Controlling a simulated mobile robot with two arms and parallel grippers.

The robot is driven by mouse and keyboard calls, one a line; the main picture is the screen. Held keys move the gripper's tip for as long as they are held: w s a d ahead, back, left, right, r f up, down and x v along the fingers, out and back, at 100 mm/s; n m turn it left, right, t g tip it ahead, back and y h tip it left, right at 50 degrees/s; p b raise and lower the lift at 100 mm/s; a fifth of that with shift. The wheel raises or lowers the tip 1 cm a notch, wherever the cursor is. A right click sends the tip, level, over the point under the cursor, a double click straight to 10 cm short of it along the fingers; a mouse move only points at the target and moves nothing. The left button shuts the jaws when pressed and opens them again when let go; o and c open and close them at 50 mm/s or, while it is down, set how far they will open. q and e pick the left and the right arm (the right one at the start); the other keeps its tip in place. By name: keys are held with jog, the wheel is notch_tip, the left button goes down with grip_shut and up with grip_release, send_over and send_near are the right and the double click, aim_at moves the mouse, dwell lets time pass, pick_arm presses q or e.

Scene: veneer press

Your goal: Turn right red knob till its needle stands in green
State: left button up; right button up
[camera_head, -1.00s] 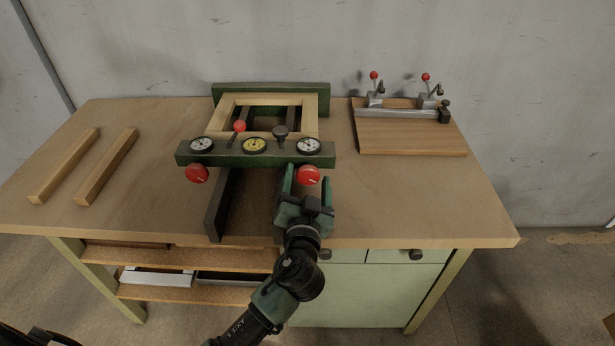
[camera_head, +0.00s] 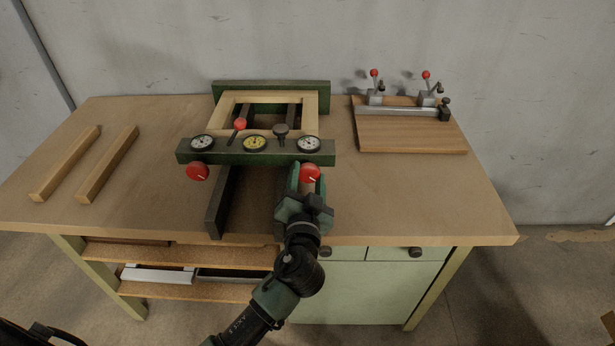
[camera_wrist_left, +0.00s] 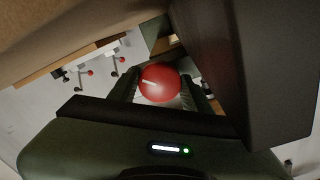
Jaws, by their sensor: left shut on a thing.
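The right red knob (camera_head: 310,173) sits under the right end of the green press bar (camera_head: 258,160). My left gripper (camera_head: 306,179) is shut on it, a finger on either side. In the left wrist view the red knob (camera_wrist_left: 160,83) with its white mark lies between the fingertips (camera_wrist_left: 159,88). The right dial (camera_head: 308,144), white-faced, is above the knob; its needle and any green zone are too small to read. My right gripper is not in view.
A left red knob (camera_head: 198,171), a left dial (camera_head: 202,143) and a yellow middle dial (camera_head: 255,144) share the bar. A wooden frame (camera_head: 226,105) lies behind. A clamp board (camera_head: 410,135) is at right, two wood strips (camera_head: 108,165) at left.

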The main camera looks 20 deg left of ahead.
pick_arm(q)
jog(key=o, duration=1.4)
jog(key=shift+c, duration=0.2)
jog(key=shift+s+d+f, duration=0.1)
jog(key=shift+s+d, duration=0.05)
jog(key=shift+s, duration=0.35)
jog(key=b+v, duration=0.2)
jog(key=v, duration=0.4)
jog(key=shift+s, duration=0.4)
